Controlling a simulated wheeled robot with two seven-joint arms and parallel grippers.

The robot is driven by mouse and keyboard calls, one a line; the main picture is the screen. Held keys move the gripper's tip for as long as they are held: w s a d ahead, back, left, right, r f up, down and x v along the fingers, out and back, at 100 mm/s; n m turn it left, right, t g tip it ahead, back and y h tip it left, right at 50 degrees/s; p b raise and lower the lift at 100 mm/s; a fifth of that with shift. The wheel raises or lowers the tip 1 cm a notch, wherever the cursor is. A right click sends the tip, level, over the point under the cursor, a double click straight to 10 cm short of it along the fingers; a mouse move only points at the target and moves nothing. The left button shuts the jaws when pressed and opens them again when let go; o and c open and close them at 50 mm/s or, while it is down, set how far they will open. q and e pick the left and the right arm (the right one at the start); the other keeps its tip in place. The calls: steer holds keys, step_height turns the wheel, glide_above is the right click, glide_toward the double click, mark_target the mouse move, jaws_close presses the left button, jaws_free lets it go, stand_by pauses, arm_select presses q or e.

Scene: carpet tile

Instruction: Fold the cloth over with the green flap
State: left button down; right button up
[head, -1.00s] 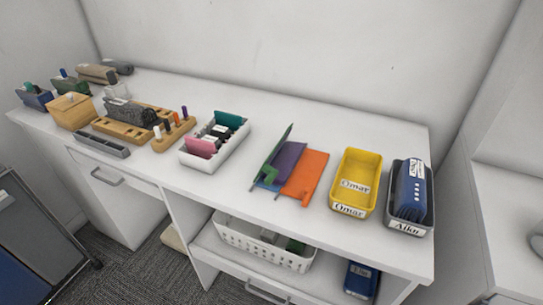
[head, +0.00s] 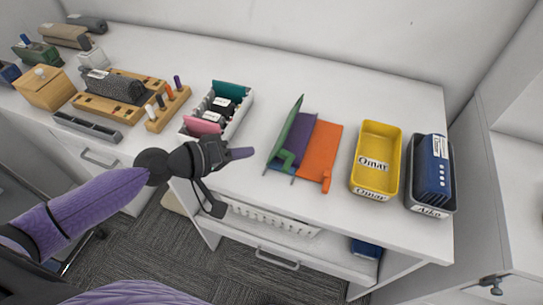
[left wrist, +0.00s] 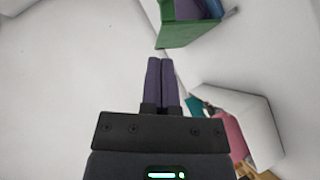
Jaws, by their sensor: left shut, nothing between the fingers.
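The cloth lies on the white desk right of centre in the head view, with a purple middle (head: 304,137), an orange right part (head: 321,152) and some blue under the left side. Its green flap (head: 288,130) stands up steeply along the left edge. In the left wrist view the green flap (left wrist: 186,32) shows at the top, beyond the fingertips. My left gripper (head: 251,153) is shut and empty, left of the cloth and apart from it. Its two fingers (left wrist: 160,62) are together in the wrist view. My right gripper is out of view.
A white bin (head: 187,132) with pink and teal dividers stands left of the cloth, near my left gripper. A yellow bin (head: 363,181) and a grey bin (head: 428,207) holding a blue item stand to the right. Wooden holders (head: 107,97) fill the left.

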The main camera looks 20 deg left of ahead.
mark_target(285, 160)
arm_select(q)
steer(key=d+f, duration=0.1)
steer(key=w+d+f, duration=0.1)
steer(key=d, duration=0.1)
steer(key=w+d+p, duration=0.1)
steer(key=shift+w+d+f, duration=0.15)
steer(key=shift+d+f, duration=0.15)
steer(key=shift+f, duration=0.1)
steer(key=shift+d+f, duration=0.4)
steer(key=shift+d, duration=0.1)
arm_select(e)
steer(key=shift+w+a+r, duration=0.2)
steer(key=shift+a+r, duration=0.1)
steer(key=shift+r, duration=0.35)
